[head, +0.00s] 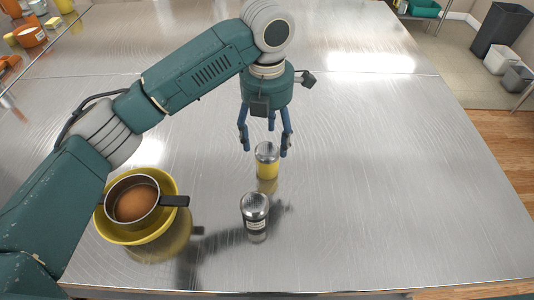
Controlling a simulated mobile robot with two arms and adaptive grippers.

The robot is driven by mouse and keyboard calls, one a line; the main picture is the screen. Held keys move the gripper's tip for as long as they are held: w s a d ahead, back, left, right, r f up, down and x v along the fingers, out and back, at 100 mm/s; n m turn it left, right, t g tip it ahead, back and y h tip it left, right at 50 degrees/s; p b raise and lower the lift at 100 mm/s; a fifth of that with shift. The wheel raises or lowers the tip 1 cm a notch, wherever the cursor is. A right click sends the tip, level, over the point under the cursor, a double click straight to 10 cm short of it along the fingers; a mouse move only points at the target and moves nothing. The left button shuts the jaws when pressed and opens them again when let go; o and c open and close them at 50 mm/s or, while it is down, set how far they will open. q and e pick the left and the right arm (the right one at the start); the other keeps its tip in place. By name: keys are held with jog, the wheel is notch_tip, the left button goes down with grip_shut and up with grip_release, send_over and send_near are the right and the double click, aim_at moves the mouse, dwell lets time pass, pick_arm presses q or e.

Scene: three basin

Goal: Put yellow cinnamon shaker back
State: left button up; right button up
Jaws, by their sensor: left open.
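The yellow cinnamon shaker (267,170) has a silver lid and stands upright on the metal table, near the middle of the head view. My left gripper (265,151) is open and points down, with its blue fingers spread to either side of the shaker's top. I cannot tell whether a finger touches it. A second shaker (255,228), grey with a silver lid and a pale label, stands nearer the front edge. My right gripper is not in view.
A yellow bowl (128,234) holding a dark-handled pan (116,194) with a brown round thing in it stands at left, under my left arm. The table (400,180) is clear on the right. Bins (500,30) stand beyond it.

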pick_arm(q)
jog(key=shift+r, duration=1.25)
